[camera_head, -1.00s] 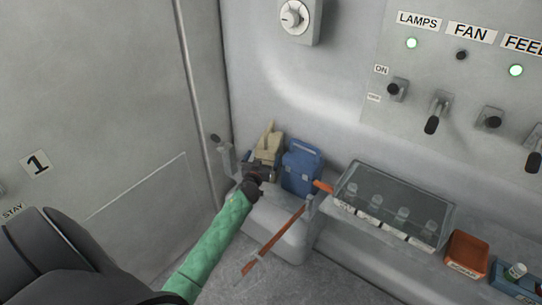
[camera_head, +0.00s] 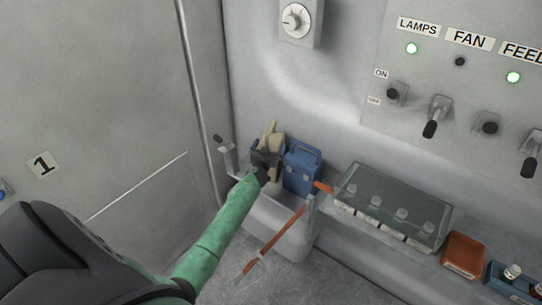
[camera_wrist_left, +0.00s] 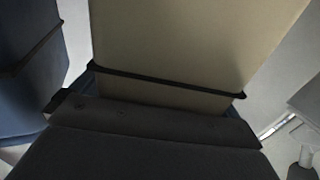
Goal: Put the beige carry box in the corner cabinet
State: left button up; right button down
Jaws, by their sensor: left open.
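The beige carry box (camera_head: 273,143) stands upright in the corner, left of a blue box, with a handle-like piece sticking up. My left gripper (camera_head: 264,162) is open right in front of it and hides its lower part. In the left wrist view, the beige box (camera_wrist_left: 185,40) fills the middle, with a dark band across it, very close to my gripper. Contact cannot be told. The pale low corner unit (camera_head: 285,238) below the boxes may be the corner cabinet; an orange bar (camera_head: 275,240) slants across its front. My right gripper is not in view.
The blue box (camera_head: 301,168) stands close on the right of the beige one. A clear-lidded case (camera_head: 392,207), an orange tray (camera_head: 464,253) and a blue tray (camera_head: 512,283) line the ledge to the right. A wall with a vertical pipe (camera_head: 198,90) bounds the left.

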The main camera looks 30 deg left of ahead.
pick_arm(q)
jog(key=c, duration=1.7)
jog(key=shift+w+r, duration=0.1)
jog(key=shift+c, duration=0.9)
